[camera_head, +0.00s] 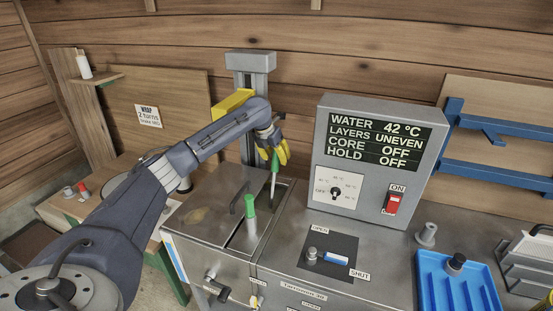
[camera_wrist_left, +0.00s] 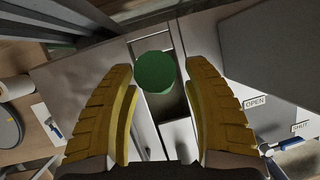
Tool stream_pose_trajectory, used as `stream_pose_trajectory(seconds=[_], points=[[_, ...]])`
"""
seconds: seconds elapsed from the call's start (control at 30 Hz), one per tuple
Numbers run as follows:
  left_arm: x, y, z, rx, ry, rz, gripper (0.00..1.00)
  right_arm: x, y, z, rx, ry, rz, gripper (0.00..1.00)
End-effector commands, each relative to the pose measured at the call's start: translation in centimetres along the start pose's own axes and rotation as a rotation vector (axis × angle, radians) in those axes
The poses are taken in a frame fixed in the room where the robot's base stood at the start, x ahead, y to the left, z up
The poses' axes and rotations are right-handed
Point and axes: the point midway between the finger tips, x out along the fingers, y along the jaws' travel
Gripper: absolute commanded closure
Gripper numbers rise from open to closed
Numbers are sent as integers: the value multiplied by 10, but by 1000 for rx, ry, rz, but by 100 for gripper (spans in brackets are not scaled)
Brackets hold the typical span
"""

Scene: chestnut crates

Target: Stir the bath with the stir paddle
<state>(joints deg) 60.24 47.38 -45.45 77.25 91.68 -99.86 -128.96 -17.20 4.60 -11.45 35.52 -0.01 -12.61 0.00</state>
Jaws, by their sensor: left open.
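In the head view my left gripper (camera_head: 279,152) reaches in over the bath (camera_head: 285,199), its yellow fingers pointing down. Its fingers are around the green handle of what looks like the stir paddle (camera_head: 275,163), whose thin grey shaft goes down into the bath's narrow opening. In the left wrist view the round green handle top (camera_wrist_left: 156,72) lies between the spread fingers of the left gripper (camera_wrist_left: 160,92), with gaps on both sides. The paddle's lower end is hidden inside the bath.
A second green handle (camera_head: 250,206) stands upright on the lidded steel unit, close by. A grey control box (camera_head: 323,158) reads water 42 °C, layers uneven, core off, hold off. A valve (camera_head: 330,257), a blue tray (camera_head: 428,285) and grey racks (camera_head: 523,262) stand to the right.

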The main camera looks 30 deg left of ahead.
Motion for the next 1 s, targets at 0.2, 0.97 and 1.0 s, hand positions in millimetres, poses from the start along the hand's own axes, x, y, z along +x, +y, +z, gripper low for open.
stream_pose_trajectory(seconds=[0.2,0.97,1.0], points=[[10,0,0,1,0,0,50,0,0,0,0,0,0,100],[11,0,0,1,0,0,97,0,0,0,0,0,0,100],[11,0,0,1,0,0,100,0,0,0,0,0,0,100]])
